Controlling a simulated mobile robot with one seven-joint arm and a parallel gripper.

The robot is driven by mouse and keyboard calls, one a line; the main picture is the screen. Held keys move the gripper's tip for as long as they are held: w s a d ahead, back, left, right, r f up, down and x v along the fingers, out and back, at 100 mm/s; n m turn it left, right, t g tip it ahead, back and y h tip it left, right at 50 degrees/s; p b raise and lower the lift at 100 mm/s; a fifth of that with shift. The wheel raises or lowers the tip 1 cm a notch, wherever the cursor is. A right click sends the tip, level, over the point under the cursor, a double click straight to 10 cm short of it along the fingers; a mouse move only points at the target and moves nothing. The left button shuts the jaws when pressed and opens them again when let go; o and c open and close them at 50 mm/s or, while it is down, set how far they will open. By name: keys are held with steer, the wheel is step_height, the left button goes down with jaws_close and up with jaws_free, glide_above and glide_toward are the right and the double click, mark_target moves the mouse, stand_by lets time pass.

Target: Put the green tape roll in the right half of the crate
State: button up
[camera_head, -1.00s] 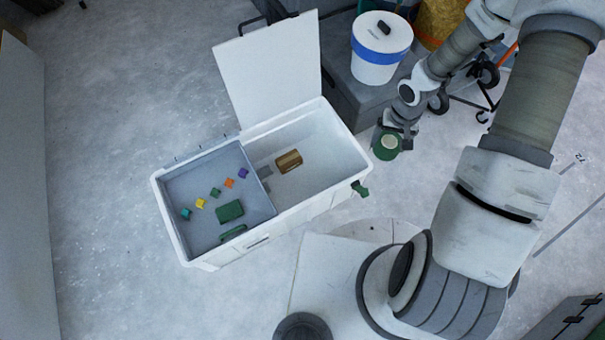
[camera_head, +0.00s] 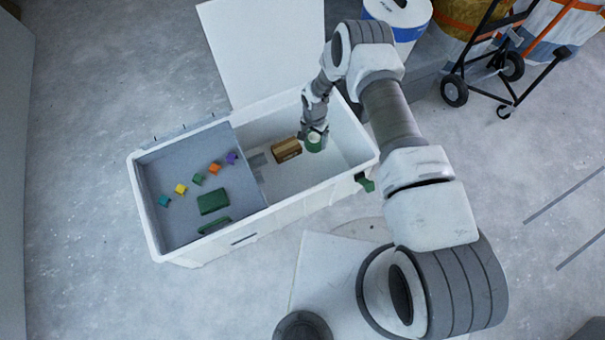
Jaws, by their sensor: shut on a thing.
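The green tape roll (camera_head: 314,145) is held by my gripper (camera_head: 314,132), which is shut on it. The roll is over or inside the right half of the white crate (camera_head: 296,196), just right of a brown block-like thing (camera_head: 286,150). I cannot tell whether the roll touches the crate floor. My gripper comes down from above, partly hiding the roll and the crate's back wall.
The crate's white lid (camera_head: 262,50) stands open behind. A white and blue bucket (camera_head: 398,20) and a hand truck (camera_head: 480,80) are at the back right.

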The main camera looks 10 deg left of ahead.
steer(key=s+a+f+m+b, duration=0.1)
steer(key=s+a+f+b, duration=0.15)
steer(key=a+f, duration=0.45)
steer(key=s+a+f+b, duration=0.2)
steer(key=a+f+b, duration=0.2)
steer(key=f, duration=0.7)
steer(key=b, duration=0.2)
glide_above(312, 185)
steer(key=shift+m, duration=0.3)
step_height(312, 185, down, 7)
steer(key=shift+s+a+r, duration=0.1)
steer(key=shift+f+b, duration=1.05)
steer(key=shift+f, duration=0.9)
steer(key=shift+f, duration=0.15)
steer(key=o, duration=1.5)
